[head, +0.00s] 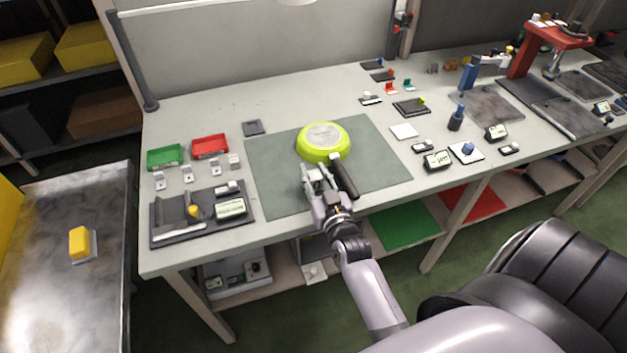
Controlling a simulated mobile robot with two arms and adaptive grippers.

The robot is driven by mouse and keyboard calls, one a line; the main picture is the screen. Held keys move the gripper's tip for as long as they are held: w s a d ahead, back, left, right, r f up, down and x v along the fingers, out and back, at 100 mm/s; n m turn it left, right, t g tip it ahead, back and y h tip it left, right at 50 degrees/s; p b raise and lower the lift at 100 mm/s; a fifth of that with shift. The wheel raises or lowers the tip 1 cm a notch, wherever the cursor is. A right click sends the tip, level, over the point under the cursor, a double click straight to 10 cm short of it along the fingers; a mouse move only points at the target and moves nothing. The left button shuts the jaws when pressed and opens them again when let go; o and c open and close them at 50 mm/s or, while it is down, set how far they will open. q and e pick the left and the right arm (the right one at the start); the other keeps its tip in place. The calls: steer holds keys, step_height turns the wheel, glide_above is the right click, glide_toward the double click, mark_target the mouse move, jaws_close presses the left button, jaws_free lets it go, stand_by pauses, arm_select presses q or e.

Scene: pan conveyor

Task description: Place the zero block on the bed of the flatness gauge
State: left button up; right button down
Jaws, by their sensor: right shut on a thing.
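No part is plainly marked as the zero block, so I cannot tell which it is. A dark flat fixture (172,225) at the bench's front left carries a yellow knob (193,211) and a display (230,208); it looks like the flatness gauge. My right gripper (318,175) is at the near edge of a yellow-green pan (323,141) lying on the green mat. It is shut on what seems to be the pan's black handle (344,180), though the fingers partly hide the grip. My left gripper is not in view.
A green tray (165,158), a red tray (210,145) and several small light blocks (187,174) stand behind the fixture. A metal cart (60,285) with a yellow block (79,242) is at left. Small gauges (437,160) crowd the right. The mat (275,180) is otherwise clear.

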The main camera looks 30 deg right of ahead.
steer(key=shift+w+f, duration=0.15)
steer(key=shift+f, duration=0.1)
steer(key=shift+s, duration=0.2)
steer(key=c, duration=1.2)
jaws_free()
steer(key=shift+f, duration=0.15)
